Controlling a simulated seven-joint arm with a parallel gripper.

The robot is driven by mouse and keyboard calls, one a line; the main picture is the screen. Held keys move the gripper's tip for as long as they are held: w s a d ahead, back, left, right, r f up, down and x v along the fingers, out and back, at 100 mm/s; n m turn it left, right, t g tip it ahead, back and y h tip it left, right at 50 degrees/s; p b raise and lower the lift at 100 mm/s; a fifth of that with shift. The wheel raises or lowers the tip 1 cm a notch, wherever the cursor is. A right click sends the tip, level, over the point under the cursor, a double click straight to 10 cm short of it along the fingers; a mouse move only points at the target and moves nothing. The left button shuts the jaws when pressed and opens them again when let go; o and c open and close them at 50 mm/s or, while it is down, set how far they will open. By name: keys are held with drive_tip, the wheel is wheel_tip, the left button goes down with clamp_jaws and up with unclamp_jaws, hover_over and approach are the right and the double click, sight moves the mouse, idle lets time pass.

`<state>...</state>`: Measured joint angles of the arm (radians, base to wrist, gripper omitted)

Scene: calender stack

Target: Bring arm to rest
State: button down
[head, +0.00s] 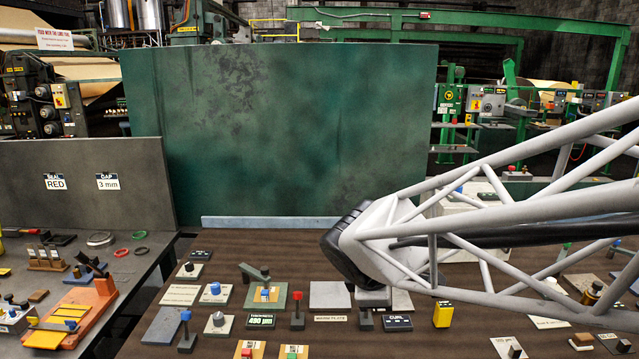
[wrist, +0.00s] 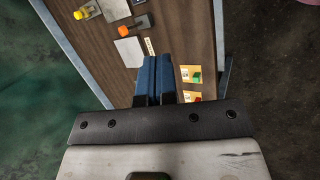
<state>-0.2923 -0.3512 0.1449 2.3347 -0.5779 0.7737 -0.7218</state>
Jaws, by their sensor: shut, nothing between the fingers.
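My gripper (wrist: 156,62) shows in the wrist view as two blue fingers side by side, pressed together with nothing between them. They are over the brown bench top (wrist: 170,25), close to the yellow cards with a green button (wrist: 195,77) and a red button. In the head view my pale lattice arm reaches in from the right, its dark rounded joint over the middle of the bench (head: 290,240). My fingers cannot be made out there. The arm hides part of the bench's right side.
A red-topped lever (head: 297,310), a blue-topped lever (head: 186,330) and a yellow block (head: 443,314) stand up from the bench. A tall green panel (head: 285,130) rises behind it. A side table (head: 110,275) with rings and an orange tool (head: 85,310) is at left.

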drive_tip(key=s+d+m+g+y, duration=0.1)
drive_tip(key=s+d+m, duration=0.2)
drive_tip(key=s+m, duration=0.5)
drive_tip(key=s+d+m+g+y, duration=0.1)
drive_tip(key=s+d+m, duration=0.3)
drive_tip(key=s+m, duration=0.4)
drive_tip(key=shift+s+d+y, duration=0.25)
drive_tip(key=shift+s+y, duration=0.45)
drive_tip(key=shift+s, duration=0.05)
